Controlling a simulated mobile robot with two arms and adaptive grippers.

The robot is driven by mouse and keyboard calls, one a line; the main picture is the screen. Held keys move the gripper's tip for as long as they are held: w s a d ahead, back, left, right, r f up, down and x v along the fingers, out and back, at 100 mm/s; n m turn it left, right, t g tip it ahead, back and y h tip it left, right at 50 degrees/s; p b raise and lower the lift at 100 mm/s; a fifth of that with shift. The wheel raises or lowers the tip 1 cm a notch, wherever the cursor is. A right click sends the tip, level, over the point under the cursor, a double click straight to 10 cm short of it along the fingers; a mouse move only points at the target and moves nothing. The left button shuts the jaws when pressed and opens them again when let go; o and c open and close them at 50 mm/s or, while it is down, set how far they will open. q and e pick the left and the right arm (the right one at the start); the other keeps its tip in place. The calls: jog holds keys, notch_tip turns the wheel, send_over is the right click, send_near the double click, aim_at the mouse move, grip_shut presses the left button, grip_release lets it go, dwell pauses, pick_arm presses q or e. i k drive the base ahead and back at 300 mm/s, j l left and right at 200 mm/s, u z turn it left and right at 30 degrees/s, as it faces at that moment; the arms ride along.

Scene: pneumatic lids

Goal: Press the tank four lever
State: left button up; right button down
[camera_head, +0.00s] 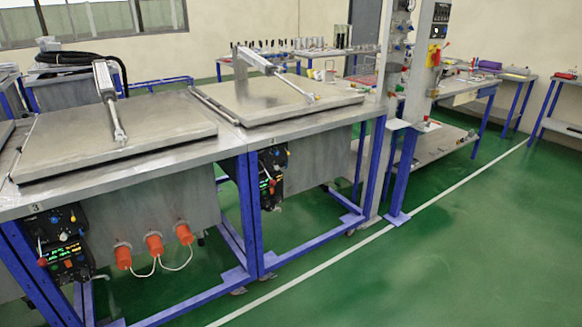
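Two metal tanks with flat lids stand side by side. The left tank's lid (75,140) is shut, and a label that looks like 3 is on its front edge. The right tank's lid (255,100) is also shut; its label is too small to read. A pneumatic cylinder (265,63) reaches down onto the right lid. Under the right tank's edge is a dark control panel (273,175) with green lit digits; its lever is too small to make out clearly. The left tank has a similar control panel (64,240) with a red-tipped lever (41,258). Neither of my grippers is in view.
Blue legs (255,215) carry the tanks. Orange plugs (153,243) with white cables stick out from the left tank. A grey post (382,150) stands right of the right tank. The green floor (440,250) in front and to the right is clear, crossed by a white line.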

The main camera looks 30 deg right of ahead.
aim_at(272, 183)
jog(key=i+l, duration=0.15)
jog(key=l, duration=0.25)
jog(key=i+l, duration=0.2)
jog(key=l, duration=0.25)
jog(key=i+l, duration=0.15)
jog(key=l, duration=0.25)
jog(key=i+l, duration=0.15)
jog(key=l, duration=0.3)
jog(key=i+l, duration=0.15)
jog(key=l, duration=0.25)
jog(key=i+l, duration=0.2)
jog(key=l, duration=0.25)
jog(key=i+l, duration=0.15)
jog(key=l, duration=0.25)
jog(key=i+l, duration=0.15)
jog(key=l, duration=0.25)
